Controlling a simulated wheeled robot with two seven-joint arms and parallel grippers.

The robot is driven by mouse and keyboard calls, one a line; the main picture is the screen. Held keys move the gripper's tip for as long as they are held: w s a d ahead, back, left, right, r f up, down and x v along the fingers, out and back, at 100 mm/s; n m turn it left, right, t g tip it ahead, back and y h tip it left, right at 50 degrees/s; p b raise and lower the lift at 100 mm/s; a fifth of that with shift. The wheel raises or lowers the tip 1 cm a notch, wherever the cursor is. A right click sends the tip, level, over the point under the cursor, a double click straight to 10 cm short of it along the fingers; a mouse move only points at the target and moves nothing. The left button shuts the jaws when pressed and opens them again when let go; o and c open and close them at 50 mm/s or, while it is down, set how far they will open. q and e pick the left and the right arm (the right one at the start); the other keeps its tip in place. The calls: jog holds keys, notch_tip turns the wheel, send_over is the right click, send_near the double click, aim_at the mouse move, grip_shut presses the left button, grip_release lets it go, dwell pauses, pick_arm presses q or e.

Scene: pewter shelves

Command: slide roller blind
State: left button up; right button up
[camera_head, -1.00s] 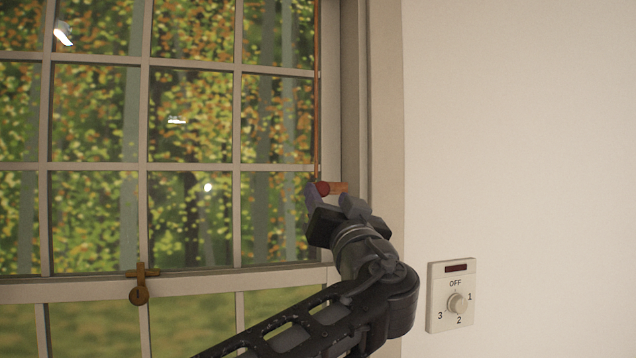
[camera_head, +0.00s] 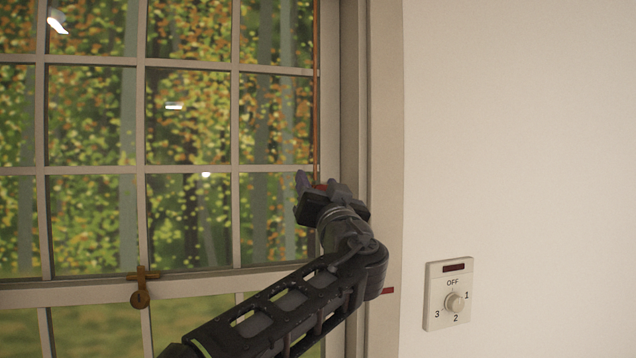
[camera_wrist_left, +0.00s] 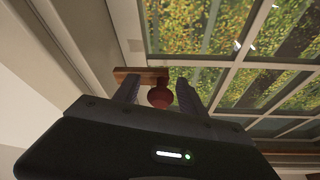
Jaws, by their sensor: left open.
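The orange pull cord (camera_head: 316,110) hangs straight down along the right side of the window. At its lower end is a small red ball (camera_wrist_left: 160,97), which shows in the head view only as a bit of red (camera_head: 320,186) between the fingers. My left gripper (camera_head: 321,183) is open, with one finger on each side of the ball; in the left wrist view the fingers (camera_wrist_left: 158,93) stand apart from it. A wooden block (camera_wrist_left: 140,73) lies just beyond the ball in the wrist view. The blind's cloth is not visible. My right gripper is out of view.
The paned window (camera_head: 190,165) has a brass-coloured latch (camera_head: 141,287) on its middle rail. A wall dial panel (camera_head: 449,295) is right of the window frame.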

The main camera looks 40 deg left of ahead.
pick_arm(q)
jog(key=shift+c, duration=0.5)
grip_shut()
dwell(0.8)
